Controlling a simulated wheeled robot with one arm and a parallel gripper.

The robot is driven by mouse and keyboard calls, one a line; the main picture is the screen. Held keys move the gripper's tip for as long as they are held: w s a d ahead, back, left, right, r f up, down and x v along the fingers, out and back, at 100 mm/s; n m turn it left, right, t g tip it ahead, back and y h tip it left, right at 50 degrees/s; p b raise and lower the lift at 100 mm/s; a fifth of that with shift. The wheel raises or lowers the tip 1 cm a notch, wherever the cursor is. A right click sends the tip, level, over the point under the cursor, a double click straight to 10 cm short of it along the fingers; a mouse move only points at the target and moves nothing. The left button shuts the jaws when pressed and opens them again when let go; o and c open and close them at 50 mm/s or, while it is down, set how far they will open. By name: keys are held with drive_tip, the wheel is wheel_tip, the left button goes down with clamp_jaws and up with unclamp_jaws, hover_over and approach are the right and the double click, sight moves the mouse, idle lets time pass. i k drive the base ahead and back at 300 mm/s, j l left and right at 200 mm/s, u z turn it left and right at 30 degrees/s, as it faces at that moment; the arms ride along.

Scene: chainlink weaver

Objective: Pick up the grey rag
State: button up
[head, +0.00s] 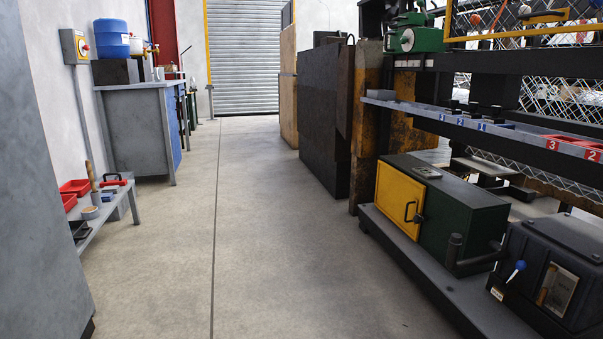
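I cannot make out a grey rag for certain in the head view. A small flat greyish item (427,172) lies on top of the green machine housing with the yellow door, but it is too small to tell what it is. My gripper is not in view.
A clear concrete floor aisle (250,220) runs to a roller shutter (245,60). At left are a low bench (104,215) with red bins (75,187) and a blue-grey workbench (135,125). At right, a green machine (460,215) and dark panels (325,120) border the aisle.

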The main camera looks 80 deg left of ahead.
sight(114, 190)
drive_tip(key=u, duration=3.9)
drive_tip(key=z, duration=2.7)
drive_tip(key=k+j+z, duration=0.1)
drive_tip(key=z, duration=0.3)
drive_tip(key=k+j+z, duration=0.2)
drive_tip(key=z, duration=0.2)
drive_tip(key=k+j+z, duration=0.15)
drive_tip(key=z, duration=0.2)
drive_tip(key=u, duration=3.75)
